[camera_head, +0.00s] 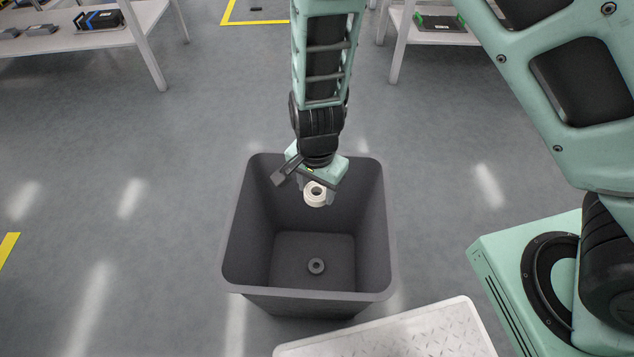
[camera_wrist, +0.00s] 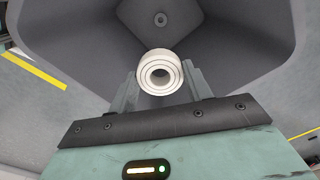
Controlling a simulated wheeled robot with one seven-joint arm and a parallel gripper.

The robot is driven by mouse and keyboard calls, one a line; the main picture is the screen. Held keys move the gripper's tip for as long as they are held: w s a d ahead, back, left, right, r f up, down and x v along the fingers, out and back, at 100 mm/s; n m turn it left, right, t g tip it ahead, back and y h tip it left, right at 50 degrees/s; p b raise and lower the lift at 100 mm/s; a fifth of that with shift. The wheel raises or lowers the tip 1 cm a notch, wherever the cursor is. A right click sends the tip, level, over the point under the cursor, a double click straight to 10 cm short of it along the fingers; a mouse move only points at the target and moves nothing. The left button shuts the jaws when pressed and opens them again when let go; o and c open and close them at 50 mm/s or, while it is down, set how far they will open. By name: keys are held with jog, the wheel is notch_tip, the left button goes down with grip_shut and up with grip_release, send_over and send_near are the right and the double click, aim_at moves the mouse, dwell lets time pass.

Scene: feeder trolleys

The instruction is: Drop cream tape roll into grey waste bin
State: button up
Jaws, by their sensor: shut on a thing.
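The cream tape roll (camera_head: 321,195) is held in my gripper (camera_head: 315,188) over the grey waste bin (camera_head: 237,235). In the wrist view the roll (camera_wrist: 160,73) sits between the two fingers of my gripper (camera_wrist: 160,82), with its round hole facing the camera. The fingers are shut on it. The bin (camera_wrist: 238,32) opens below the roll, and its inner walls and floor show. A small dark grey ring (camera_head: 316,266) lies on the bin's floor and also shows in the wrist view (camera_wrist: 160,19).
A white textured platform (camera_head: 400,335) stands just in front of the bin at the lower right. Shelves stand at the back left (camera_head: 60,40) and back right (camera_head: 398,32). Grey floor is clear left of the bin. Yellow floor tape (camera_head: 228,12) shows behind.

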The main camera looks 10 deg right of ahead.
notch_tip(320, 180, down, 5)
jog(key=b, duration=0.5)
jog(key=shift+f, duration=0.15)
jog(key=o, duration=1)
notch_tip(320, 180, up, 18)
jog(key=f+p, duration=0.1)
jog(key=p, duration=0.7)
send_over(317, 191)
jog(key=shift+r, duration=0.25)
